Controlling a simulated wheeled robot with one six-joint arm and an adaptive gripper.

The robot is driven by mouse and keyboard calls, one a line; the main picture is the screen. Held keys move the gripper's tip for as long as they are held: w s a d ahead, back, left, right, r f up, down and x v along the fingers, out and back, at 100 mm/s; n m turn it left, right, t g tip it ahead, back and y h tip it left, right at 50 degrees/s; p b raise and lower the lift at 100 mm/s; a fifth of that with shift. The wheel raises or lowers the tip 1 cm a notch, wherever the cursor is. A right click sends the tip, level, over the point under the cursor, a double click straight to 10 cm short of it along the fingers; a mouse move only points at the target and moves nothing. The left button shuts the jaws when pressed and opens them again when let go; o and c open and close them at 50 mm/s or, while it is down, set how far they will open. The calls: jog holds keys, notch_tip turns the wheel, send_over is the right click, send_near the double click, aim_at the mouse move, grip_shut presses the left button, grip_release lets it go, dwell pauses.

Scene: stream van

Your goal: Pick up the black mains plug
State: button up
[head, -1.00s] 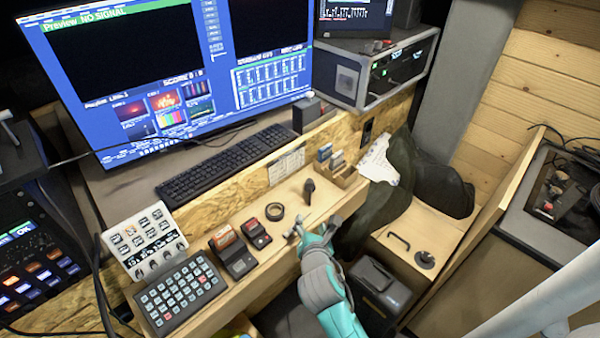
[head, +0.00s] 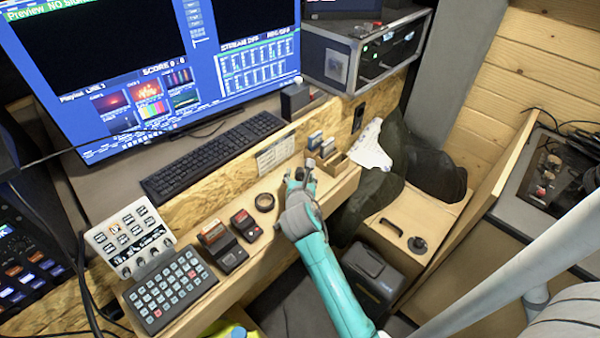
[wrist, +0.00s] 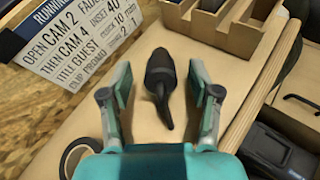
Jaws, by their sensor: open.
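The black mains plug (wrist: 160,75) lies on the light wooden shelf in the wrist view, with its thick body away from me and its narrow tail pointing back toward my palm. My gripper (wrist: 159,82) is open, with one finger on each side of the plug and a clear gap on both sides. In the head view my gripper (head: 300,173) is over the shelf and covers most of the plug. I cannot tell how high the fingertips are above the wood.
A black tape ring (head: 265,202) lies left of my gripper. A slotted wooden holder (head: 335,165) stands just beyond the plug. A printed cue card (wrist: 85,28) is on the left-hand panel. Two small dark red-topped devices (head: 217,236) and a keypad (head: 170,290) sit further left.

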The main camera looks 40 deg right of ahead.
jog(key=shift+x, duration=1.7)
grip_shut()
